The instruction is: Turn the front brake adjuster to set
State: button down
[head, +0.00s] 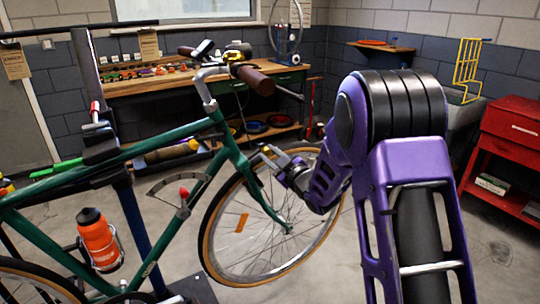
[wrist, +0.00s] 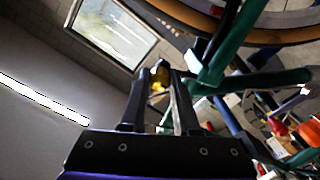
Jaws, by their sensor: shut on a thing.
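The front brake adjuster, a small yellow knob (wrist: 159,76), sits between the fingertips of my gripper (wrist: 160,80) in the wrist view. The fingers are shut on it. In the head view my gripper (head: 268,157) reaches in from the right, beside the green fork and the front wheel (head: 215,235). A bit of yellow (head: 265,149) shows at the fingertips there, and the fingers partly hide it. The green bike (head: 155,152) stands upright at the left. A curved scale (head: 160,184) with a red-tipped pointer (head: 184,191) shows behind the frame; its reading is unclear.
An orange bottle (head: 100,243) hangs on the frame. The handlebar (head: 208,78) stands above my gripper. A workbench (head: 150,84) with tools is at the back, and a red cabinet (head: 510,140) at the right. Open floor lies right of the front wheel.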

jog(key=n, duration=0.5)
jog(key=shift+n, duration=0.3)
jog(key=n, duration=0.4)
jog(key=shift+r+n, duration=0.1)
jog(key=shift+n, duration=0.2)
jog(key=n, duration=0.4)
jog(key=shift+n, duration=0.3)
jog(key=n, duration=1.3)
jog(key=shift+n, duration=0.3)
jog(key=n, duration=0.5)
jog(key=shift+s+a, duration=0.1)
jog(key=shift+a, duration=0.05)
jog(key=shift+n, duration=1.9)
